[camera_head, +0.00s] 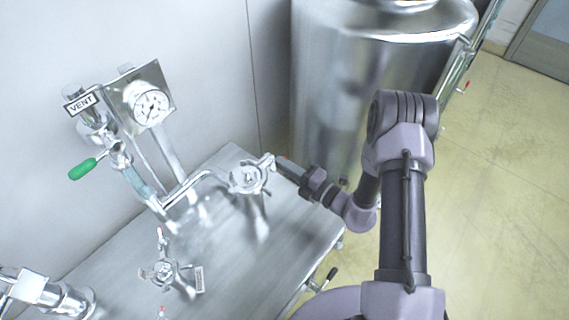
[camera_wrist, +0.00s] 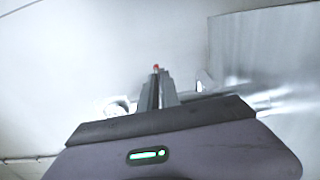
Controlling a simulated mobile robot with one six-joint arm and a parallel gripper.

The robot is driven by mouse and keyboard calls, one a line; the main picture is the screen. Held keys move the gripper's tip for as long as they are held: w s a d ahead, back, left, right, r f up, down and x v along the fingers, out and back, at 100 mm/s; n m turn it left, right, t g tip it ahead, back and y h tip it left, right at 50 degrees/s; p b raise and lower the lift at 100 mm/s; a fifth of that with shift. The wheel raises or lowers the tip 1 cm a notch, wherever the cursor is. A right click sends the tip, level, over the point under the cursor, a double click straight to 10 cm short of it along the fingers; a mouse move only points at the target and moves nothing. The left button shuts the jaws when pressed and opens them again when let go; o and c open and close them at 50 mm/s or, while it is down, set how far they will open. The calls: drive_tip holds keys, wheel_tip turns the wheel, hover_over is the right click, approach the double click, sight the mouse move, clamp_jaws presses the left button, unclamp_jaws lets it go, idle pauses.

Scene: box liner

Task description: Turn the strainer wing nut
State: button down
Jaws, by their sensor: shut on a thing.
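The strainer (camera_head: 248,178) is a round steel fitting with a clamped top. It stands on the steel bench at the end of a bent pipe. Its wing nut (camera_head: 268,161) points out to the right of the top. My gripper (camera_head: 279,166) reaches in from the right and is shut on the outer end of the wing nut. In the wrist view my gripper (camera_wrist: 157,92) has its fingers close together, with a small red tip (camera_wrist: 156,67) showing at their ends. The grip itself is small and partly hidden by the fingers.
A second similar fitting (camera_head: 163,271) with a tag stands nearer the front. A gauge (camera_head: 149,104), a VENT sign (camera_head: 81,104) and a green-handled valve (camera_head: 83,169) are at the left. A large steel tank (camera_head: 330,80) stands behind my arm. The floor at right is clear.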

idle(0.3)
drive_tip(key=c, duration=1.6)
unclamp_jaws()
drive_tip(key=v, duration=1.7)
drive_tip(key=shift+s+d+r+p, duration=0.1)
drive_tip(key=shift+s+d+p, duration=0.05)
drive_tip(key=shift+p, duration=0.2)
